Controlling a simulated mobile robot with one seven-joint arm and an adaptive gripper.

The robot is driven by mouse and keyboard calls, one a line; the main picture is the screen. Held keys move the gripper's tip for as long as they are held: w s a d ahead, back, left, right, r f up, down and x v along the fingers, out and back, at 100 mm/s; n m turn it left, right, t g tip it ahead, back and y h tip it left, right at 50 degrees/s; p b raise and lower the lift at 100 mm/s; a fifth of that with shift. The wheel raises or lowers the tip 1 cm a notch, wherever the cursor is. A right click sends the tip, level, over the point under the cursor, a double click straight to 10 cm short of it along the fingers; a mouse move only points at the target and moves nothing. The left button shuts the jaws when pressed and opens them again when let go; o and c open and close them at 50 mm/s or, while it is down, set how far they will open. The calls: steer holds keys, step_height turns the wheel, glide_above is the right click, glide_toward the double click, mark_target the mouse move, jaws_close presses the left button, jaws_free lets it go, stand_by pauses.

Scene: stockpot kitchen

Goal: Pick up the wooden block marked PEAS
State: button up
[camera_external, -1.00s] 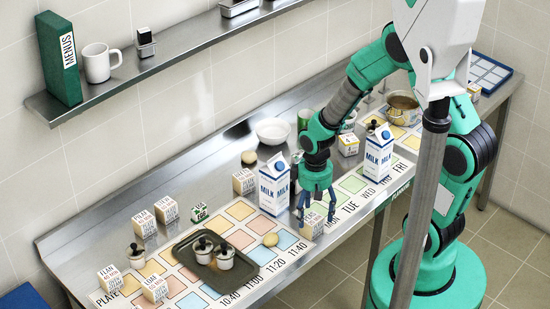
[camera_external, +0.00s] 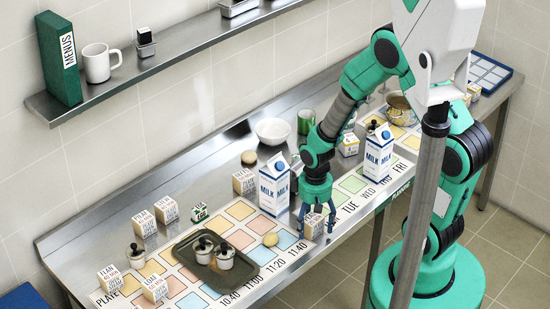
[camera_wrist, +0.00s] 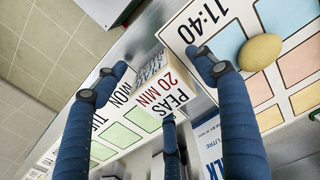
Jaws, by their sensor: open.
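The wooden block marked PEAS (camera_wrist: 163,97) is white-faced, with "PEAS 20 MIN" on the side facing the wrist camera. In the external view the block (camera_external: 313,227) stands near the counter's front edge, beside the 11:40 label and the weekday strip. My gripper (camera_external: 317,213) points down above it, its blue fingers spread. In the wrist view my gripper (camera_wrist: 159,75) is open, with fingers left and right of the block and a third finger below it in the picture. I cannot tell whether any finger touches it.
A milk carton (camera_external: 274,187) stands close left of my gripper, another carton (camera_external: 378,157) to its right. A yellow potato-like item (camera_external: 271,239) lies on the coloured chart. A dark tray (camera_external: 192,260) holds two lidded pots. More blocks stand at left.

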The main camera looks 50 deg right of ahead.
mark_target(315, 220)
steer(key=shift+c, duration=0.6)
steer(key=c, duration=1.2)
steer(key=shift+r, duration=0.95)
steer(key=shift+s+r+p, duration=0.25)
steer(key=shift+r+p, duration=0.25)
steer(key=shift+r, duration=0.45)
steer(key=s, duration=0.5)
steer(key=s+p, duration=0.1)
steer(key=s, duration=0.4)
steer(key=s+r, duration=0.1)
steer(key=s, duration=0.4)
steer(key=shift+s+a+r, duration=0.1)
steer(key=shift+s+a, duration=0.15)
steer(key=shift+a, duration=0.1)
